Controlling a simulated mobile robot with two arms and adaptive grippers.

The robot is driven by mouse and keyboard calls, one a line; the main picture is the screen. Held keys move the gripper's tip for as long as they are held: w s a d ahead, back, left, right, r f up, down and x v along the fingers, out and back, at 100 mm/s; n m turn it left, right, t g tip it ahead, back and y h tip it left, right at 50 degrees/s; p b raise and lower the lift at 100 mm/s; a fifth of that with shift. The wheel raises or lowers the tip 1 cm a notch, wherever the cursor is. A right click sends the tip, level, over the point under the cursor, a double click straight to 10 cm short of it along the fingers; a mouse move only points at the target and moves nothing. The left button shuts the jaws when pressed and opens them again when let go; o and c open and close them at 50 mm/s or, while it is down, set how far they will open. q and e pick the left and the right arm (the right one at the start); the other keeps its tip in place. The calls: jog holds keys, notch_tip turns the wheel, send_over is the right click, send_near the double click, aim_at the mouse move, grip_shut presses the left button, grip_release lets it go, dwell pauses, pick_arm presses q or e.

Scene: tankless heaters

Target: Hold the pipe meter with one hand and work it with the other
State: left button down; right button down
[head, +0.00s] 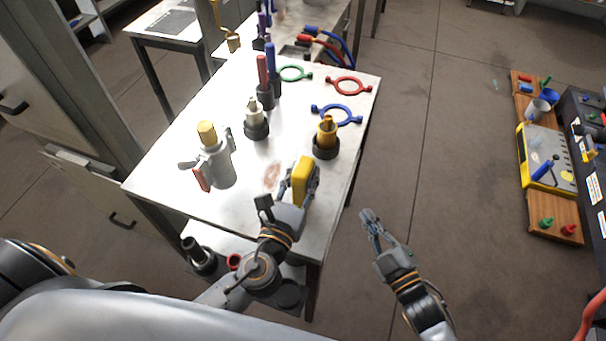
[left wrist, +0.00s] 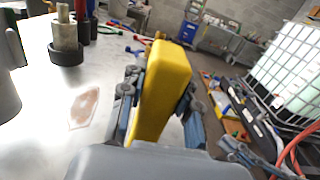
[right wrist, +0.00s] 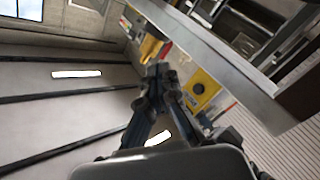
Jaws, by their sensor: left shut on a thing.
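A yellow block-shaped device (head: 305,177), which I take to be the pipe meter, is held in my left gripper (head: 290,188) above the front right part of the white table. In the left wrist view the yellow meter (left wrist: 166,85) stands upright between the two fingers, which press on its sides. Its face and any controls are not visible. My right gripper (head: 371,222) is over the floor, right of the table and apart from the meter. In the right wrist view its fingertips (right wrist: 161,72) come together with nothing between them.
The white table (head: 225,115) bears a grey yellow-capped fitting (head: 215,165), a brass fitting in a dark base (head: 327,135), a pale one (head: 256,120) and coloured rings (head: 346,86). A bench with a yellow case (head: 545,160) stands far right. Open floor lies between.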

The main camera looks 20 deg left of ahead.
jog(key=shift+n+y, duration=0.4)
jog(key=shift+y, duration=0.1)
jog(key=shift+s+a+r, duration=0.1)
jog(key=shift+a+r, duration=0.4)
jog(key=shift+a, duration=1.15)
jog(key=shift+a+r, duration=0.45)
jog(key=shift+a, duration=1.25)
jog(key=shift+s+a+r, duration=0.1)
jog(key=shift+a+r, duration=0.4)
jog(key=shift+a, duration=1.15)
jog(key=shift+a, duration=0.55)
jog(key=shift+d, duration=0.6)
